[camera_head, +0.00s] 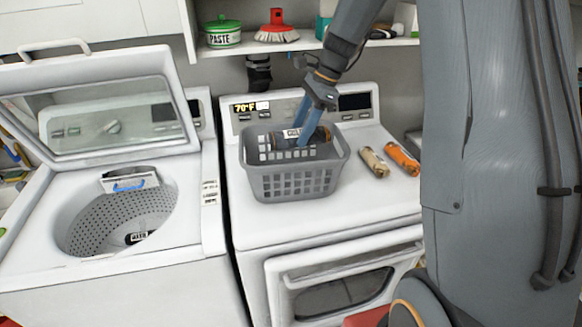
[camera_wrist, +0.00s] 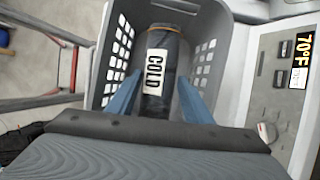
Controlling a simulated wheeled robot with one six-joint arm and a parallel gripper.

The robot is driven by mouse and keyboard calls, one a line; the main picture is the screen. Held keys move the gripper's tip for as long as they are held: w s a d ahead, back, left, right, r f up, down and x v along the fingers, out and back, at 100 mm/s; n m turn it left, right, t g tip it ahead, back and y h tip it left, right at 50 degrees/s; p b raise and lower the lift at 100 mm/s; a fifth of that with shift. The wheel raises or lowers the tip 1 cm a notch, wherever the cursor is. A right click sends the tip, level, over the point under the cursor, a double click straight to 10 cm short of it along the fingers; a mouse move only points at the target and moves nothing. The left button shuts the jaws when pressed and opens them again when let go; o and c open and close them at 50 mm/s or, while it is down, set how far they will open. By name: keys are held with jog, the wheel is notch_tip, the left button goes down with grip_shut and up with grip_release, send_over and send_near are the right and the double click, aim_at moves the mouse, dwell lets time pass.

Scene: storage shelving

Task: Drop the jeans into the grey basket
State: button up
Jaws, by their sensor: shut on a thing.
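The roll is over or within the opening of the grey basket (camera_head: 294,186), which also shows in the wrist view (camera_wrist: 215,65). I cannot tell whether the roll touches the basket floor. The basket stands on top of the right-hand white machine.
Beside the basket lie a tan roll (camera_head: 373,162) and an orange roll (camera_head: 402,158). At left is an open top-loading washer (camera_head: 120,205) with a dark labelled roll (camera_head: 137,238) in its drum. A shelf above holds a green paste tub (camera_head: 222,33) and a red brush (camera_head: 276,27).

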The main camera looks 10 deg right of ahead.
jog(key=o, duration=1.4)
jog(key=shift+o, duration=0.2)
jog(key=shift+d+r, duration=0.1)
jog(key=b+v, duration=0.3)
jog(key=v, duration=0.4)
jog(key=shift+d+r, duration=0.15)
jog(key=shift+r, duration=0.1)
